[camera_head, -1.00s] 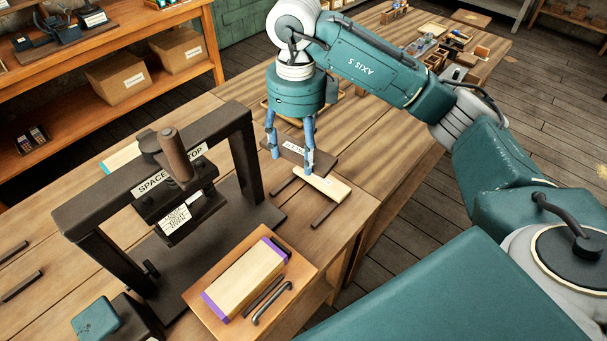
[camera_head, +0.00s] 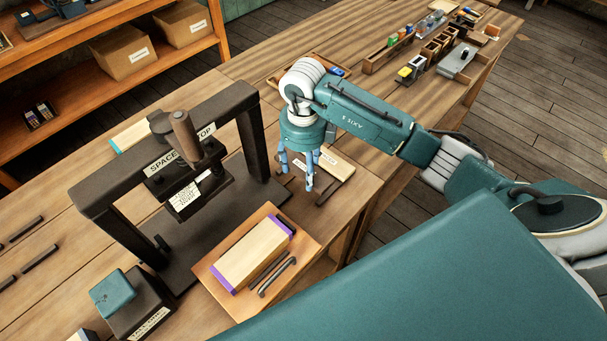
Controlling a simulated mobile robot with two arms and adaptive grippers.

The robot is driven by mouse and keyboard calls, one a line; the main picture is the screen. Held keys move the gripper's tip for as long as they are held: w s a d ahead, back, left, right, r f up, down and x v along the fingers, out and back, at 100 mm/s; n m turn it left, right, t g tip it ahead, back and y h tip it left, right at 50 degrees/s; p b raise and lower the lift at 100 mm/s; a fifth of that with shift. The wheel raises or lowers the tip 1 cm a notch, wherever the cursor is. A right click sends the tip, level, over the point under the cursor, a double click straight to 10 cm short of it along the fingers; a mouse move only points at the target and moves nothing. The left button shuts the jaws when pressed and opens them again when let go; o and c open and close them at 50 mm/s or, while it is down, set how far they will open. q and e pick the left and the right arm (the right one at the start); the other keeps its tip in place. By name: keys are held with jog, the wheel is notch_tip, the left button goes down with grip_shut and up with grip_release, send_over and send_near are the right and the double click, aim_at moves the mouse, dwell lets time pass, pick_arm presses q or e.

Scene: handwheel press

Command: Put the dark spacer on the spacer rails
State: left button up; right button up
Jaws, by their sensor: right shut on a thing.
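My right gripper (camera_head: 297,178) is low over the table to the right of the press, beside the spacer rails. It is shut on what seems to be the dark spacer, which is mostly hidden by the fingers. One dark rail (camera_head: 328,192) shows to the right of the fingertips; the other is largely covered by the gripper. A pale block (camera_head: 339,168) with a white label lies just right of the fingers. I cannot tell whether the spacer touches the rails. My left gripper is out of view.
The dark press frame (camera_head: 90,199) with its handwheel stands left of the gripper. A wooden tray (camera_head: 219,292) with a purple-ended block is in front. A teal-topped dark box (camera_head: 113,291) stands at lower left. Bins and small parts (camera_head: 432,48) fill the far table.

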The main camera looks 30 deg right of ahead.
aim_at(303, 172)
notch_tip(303, 172, down, 4)
jog(key=shift+r+p, duration=0.15)
jog(key=shift+p, duration=0.3)
jog(key=shift+f, duration=0.25)
jog(key=shift+f, duration=0.2)
jog(key=o, duration=1.2)
